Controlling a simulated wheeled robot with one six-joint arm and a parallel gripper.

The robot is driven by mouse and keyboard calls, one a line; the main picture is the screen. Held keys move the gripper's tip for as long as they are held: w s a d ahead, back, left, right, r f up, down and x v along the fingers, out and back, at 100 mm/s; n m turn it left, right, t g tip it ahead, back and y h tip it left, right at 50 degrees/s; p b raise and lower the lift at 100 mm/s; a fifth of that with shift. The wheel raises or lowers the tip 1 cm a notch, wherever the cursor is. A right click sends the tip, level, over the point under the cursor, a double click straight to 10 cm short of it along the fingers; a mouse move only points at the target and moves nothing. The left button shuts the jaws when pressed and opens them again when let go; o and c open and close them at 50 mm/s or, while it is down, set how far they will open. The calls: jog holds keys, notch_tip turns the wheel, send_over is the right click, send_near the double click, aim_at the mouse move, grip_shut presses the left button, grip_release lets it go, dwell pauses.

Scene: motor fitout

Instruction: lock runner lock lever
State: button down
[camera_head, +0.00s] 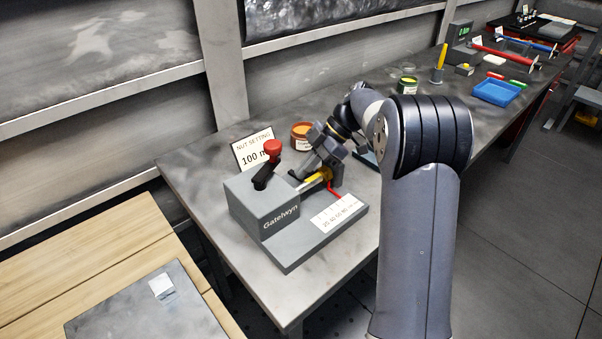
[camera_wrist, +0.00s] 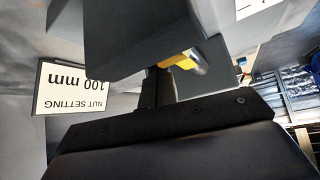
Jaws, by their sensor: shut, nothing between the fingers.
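The grey fixture marked Gatelwyn (camera_head: 264,205) sits on the bench, with a black lever and red knob (camera_head: 272,148) on its box. A yellow part (camera_head: 318,178) shows beside the box, above the scale plate, with a small red piece (camera_head: 335,191) near it. I cannot tell for sure which part is the runner lock lever. My gripper (camera_head: 318,170) is shut and empty, close to the yellow part; contact is unclear. In the wrist view the yellow part (camera_wrist: 178,62) shows beside a dark finger, partly hidden by a dark block (camera_wrist: 135,35).
A sign reading NUT SETTING 100 mm (camera_head: 253,152) stands behind the fixture. An orange-brown tin (camera_head: 303,136) stands behind my gripper. A blue tray (camera_head: 498,92) and several tools lie farther along the bench. The bench's near corner is clear.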

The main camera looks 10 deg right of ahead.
jog(key=shift+w+d, duration=0.15)
jog(key=shift+d, duration=0.05)
dwell(0.6)
